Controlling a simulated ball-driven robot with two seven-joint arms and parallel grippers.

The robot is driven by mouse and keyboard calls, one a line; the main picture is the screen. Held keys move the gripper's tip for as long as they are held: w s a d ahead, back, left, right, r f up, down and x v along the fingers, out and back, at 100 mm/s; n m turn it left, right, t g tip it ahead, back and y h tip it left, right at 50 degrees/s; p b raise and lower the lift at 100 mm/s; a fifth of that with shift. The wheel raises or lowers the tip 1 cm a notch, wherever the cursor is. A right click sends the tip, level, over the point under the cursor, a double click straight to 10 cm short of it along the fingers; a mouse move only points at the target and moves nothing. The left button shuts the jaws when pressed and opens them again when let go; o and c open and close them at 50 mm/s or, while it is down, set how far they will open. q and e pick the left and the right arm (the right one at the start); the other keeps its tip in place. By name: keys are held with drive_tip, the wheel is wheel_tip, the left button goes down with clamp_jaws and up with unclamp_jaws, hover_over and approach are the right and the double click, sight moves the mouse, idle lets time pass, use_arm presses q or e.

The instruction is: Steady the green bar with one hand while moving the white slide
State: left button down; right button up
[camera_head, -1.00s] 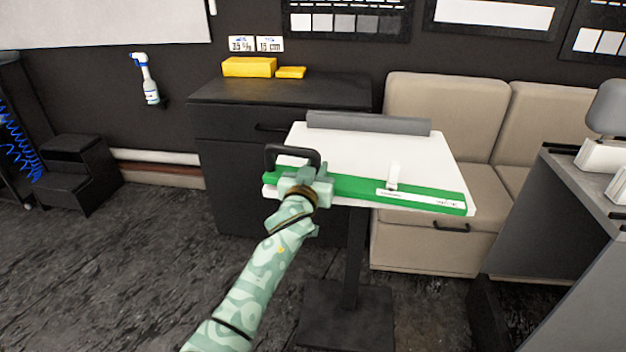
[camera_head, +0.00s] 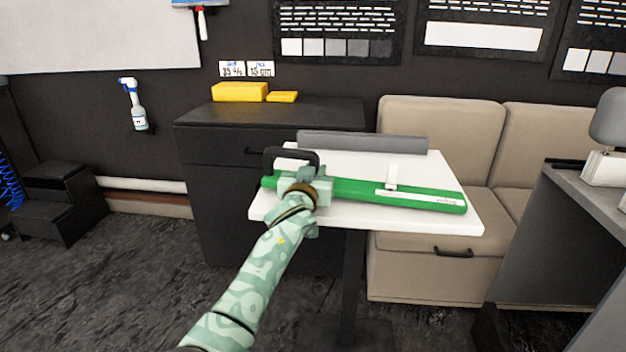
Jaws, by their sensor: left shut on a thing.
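The green bar (camera_head: 345,188) lies across the white tabletop, long and straight, with a white label towards its right end. A black loop handle (camera_head: 291,154) stands at its left end. The white slide (camera_head: 391,177) is a small upright piece on the bar, right of its middle, above the label's left part. My left gripper (camera_head: 314,182) is shut on the green bar near its left end, beside the handle; its fingertips are partly hidden. My right gripper is not in view.
The white table (camera_head: 445,222) has a bare strip in front of the bar. A black cabinet (camera_head: 225,150) with yellow blocks (camera_head: 240,92) stands behind left, a beige bench (camera_head: 440,140) behind right, and a grey counter (camera_head: 570,220) at right.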

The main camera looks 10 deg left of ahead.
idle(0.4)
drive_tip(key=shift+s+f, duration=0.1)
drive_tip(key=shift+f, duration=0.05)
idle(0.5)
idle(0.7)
